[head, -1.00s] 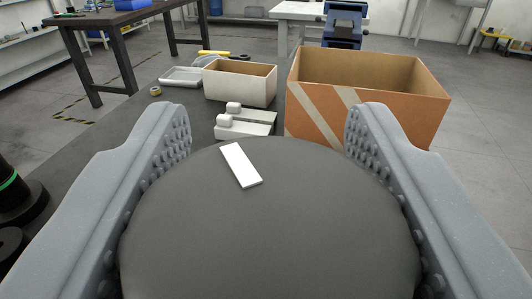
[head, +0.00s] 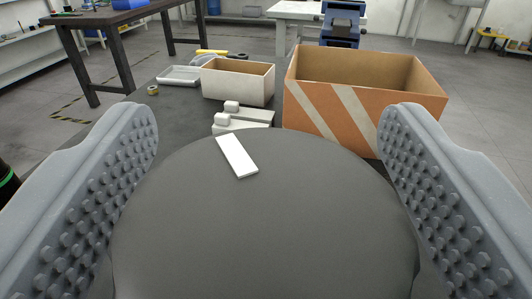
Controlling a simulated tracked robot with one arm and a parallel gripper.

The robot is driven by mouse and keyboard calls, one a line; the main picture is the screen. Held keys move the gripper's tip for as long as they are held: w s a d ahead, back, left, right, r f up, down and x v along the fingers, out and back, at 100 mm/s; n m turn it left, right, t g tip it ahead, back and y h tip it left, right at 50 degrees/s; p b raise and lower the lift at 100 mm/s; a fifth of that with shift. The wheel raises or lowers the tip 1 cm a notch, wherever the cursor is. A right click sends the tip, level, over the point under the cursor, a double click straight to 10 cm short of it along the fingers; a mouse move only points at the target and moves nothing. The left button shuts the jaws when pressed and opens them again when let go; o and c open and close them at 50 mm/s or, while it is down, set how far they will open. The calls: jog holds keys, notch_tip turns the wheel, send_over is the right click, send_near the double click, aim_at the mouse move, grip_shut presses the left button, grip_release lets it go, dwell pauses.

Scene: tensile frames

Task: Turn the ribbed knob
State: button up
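The knob (head: 265,230) is a large, dark grey, round-topped piece filling the lower middle of the head view. A white bar-shaped mark (head: 237,156) lies on its top, slanting from upper left to lower right. The ribs on its side are not visible from here. My gripper (head: 268,122) is open around the knob, with one grey finger on each side and the studded pads facing inward. The fingers stand wide of the knob's upper edge; whether the lower parts touch it is hard to tell.
Behind the knob are small pale blocks (head: 240,119), a white box (head: 237,85), and a large orange striped box (head: 355,105) close to the right finger. A shallow tray (head: 178,76) and a tape roll (head: 152,90) lie at the back left.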

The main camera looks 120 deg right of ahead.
aim_at(262, 135)
jog(key=shift+r, duration=0.15)
dwell(0.4)
notch_tip(262, 135, up, 3)
jog(key=shift+r+b, duration=0.2)
jog(key=shift+b, duration=0.3)
jog(key=s+a+r+b, duration=0.1)
jog(key=s+a, duration=0.7)
jog(key=s, duration=0.5)
jog(key=shift+s+a+r, duration=0.15)
jog(key=shift+a, duration=0.2)
dwell(0.5)
